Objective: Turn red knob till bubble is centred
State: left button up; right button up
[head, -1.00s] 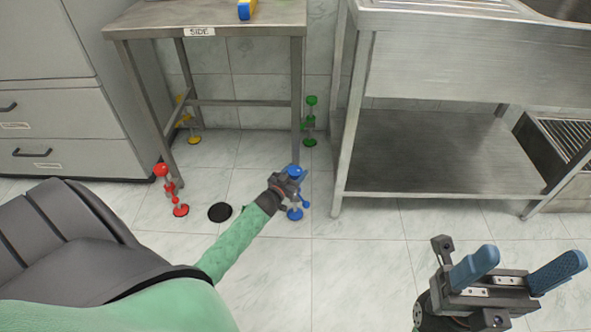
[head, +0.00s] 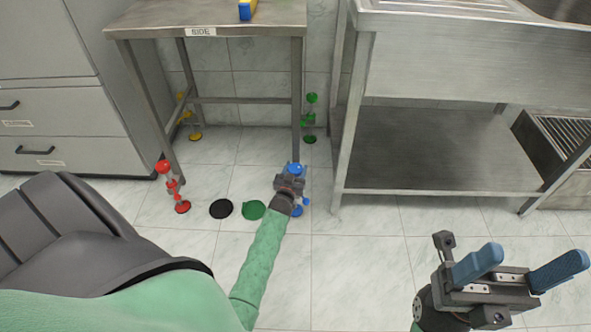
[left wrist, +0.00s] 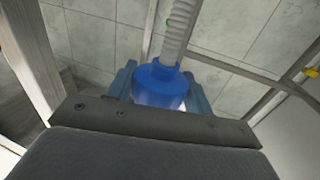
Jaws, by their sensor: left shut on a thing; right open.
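The red knob (head: 163,167) tops a red foot (head: 182,207) at the table's front left leg; no gripper touches it. My left gripper (head: 291,182) is at the front right leg, shut on the blue knob (left wrist: 158,88). In the left wrist view the blue knob sits between both fingers, below a pale threaded rod (left wrist: 180,25). A blue and yellow block (head: 246,10), perhaps the level, is cut off at the top edge; no bubble shows. My right gripper (head: 516,272) is open and empty at the lower right.
The metal table (head: 225,15) bears a "SIDE" label. Green (head: 311,115) and yellow (head: 188,115) feet stand at its back legs. A black disc (head: 221,209) and a green disc (head: 254,210) lie on the floor. Drawers stand left, a steel sink unit (head: 440,155) right.

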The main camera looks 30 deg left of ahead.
dwell(0.4)
pick_arm(q)
jog(key=o, duration=1)
jog(key=shift+c, duration=0.2)
jog(key=p+v, duration=0.2)
jog(key=v, duration=0.5)
jog(key=shift+s+d, duration=0.2)
jog(key=shift+s, duration=0.15)
